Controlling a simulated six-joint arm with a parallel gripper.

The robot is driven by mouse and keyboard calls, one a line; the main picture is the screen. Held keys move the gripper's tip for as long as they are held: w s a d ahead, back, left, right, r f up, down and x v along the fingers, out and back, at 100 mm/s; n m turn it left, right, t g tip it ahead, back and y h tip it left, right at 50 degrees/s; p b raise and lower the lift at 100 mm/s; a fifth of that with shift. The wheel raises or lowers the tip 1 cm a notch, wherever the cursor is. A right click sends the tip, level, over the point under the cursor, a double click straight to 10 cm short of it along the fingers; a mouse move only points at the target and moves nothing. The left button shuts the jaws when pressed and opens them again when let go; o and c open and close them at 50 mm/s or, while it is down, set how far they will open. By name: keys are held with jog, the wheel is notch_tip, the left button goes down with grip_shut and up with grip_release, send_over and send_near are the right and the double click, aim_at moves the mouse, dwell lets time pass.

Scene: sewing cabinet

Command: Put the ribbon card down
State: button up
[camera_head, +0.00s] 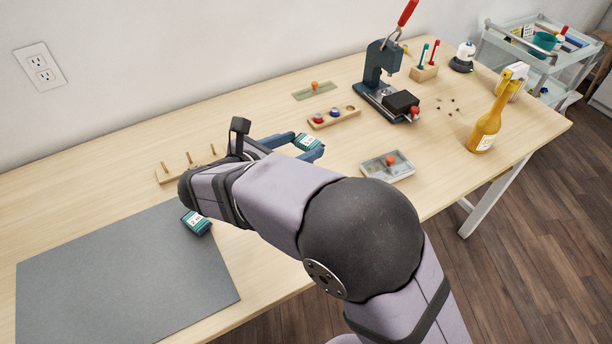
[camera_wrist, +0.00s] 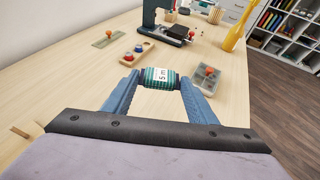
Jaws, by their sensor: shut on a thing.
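A teal ribbon card with a white label (camera_head: 307,142) is between the two blue fingers of my gripper (camera_head: 305,147). In the wrist view the ribbon card (camera_wrist: 159,77) shows its striped wound ribbon and a "5 m" label, with a fingertip of my gripper (camera_wrist: 159,80) on each side. My gripper is shut on it. I cannot tell whether the card touches the table (camera_head: 105,150) or is just above it. A second, similar ribbon card (camera_head: 196,223) lies at the right edge of the grey mat, apart from my gripper.
A grey mat (camera_head: 110,285) covers the left front. A wooden peg rack (camera_head: 172,175) stands behind my arm. A wooden strip with red and blue knobs (camera_head: 334,117), a lidded tray (camera_head: 387,166), a press (camera_head: 377,68) and a yellow bottle (camera_head: 487,127) stand beyond. Table between them is clear.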

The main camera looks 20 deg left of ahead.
jog(key=shift+f+b, duration=0.4)
jog(key=shift+f, duration=4.55)
jog(key=shift+f, duration=0.15)
jog(key=o, duration=1)
jog(key=shift+s+a+r, duration=0.1)
jog(key=shift+s+r, duration=0.05)
jog(key=shift+r, duration=0.05)
jog(key=v, duration=1.1)
jog(key=shift+s+a+r, duration=0.1)
jog(key=shift+s+r, duration=0.05)
jog(key=shift+s, duration=0.1)
